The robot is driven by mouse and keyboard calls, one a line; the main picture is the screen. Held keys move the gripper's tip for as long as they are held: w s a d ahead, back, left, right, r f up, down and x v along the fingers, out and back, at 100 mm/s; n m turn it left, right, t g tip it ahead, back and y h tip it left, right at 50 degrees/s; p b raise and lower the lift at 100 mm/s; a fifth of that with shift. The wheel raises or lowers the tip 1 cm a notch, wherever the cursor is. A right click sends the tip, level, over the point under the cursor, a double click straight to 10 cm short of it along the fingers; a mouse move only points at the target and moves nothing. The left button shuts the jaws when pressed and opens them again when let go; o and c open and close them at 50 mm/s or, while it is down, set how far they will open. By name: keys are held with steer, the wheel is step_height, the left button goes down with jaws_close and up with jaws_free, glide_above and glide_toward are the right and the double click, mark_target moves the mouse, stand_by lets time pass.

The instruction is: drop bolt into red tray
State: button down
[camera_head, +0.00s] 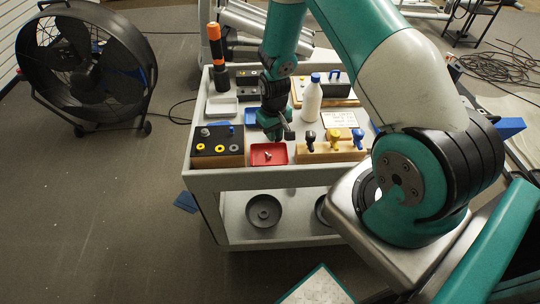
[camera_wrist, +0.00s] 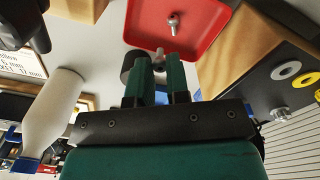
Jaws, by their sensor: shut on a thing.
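The red tray (camera_head: 258,160) lies at the front middle of the cart top. In the wrist view the red tray (camera_wrist: 203,22) is at the top, with a small silvery bolt (camera_wrist: 173,25) lying in it. My gripper (camera_head: 273,132) is just behind and above the tray in the head view. In the wrist view my gripper (camera_wrist: 160,72) has its green fingers close together.
A black-topped block with washers (camera_head: 218,140) stands left of the tray. A wooden block with coloured knobs (camera_head: 333,150) stands right. A white bottle (camera_head: 312,100) and a pale tray (camera_head: 222,108) are farther back. A large fan (camera_head: 85,60) stands on the floor at left.

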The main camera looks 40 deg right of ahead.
step_height(320, 180, down, 5)
steer(key=b, duration=0.3)
steer(key=shift+f, duration=0.2)
steer(key=c, duration=1)
jaws_free()
steer(key=shift+r, duration=0.1)
step_height(320, 180, up, 17)
steer(key=b, duration=0.2)
steer(key=shift+r+b, duration=0.2)
steer(key=shift+b, duration=0.2)
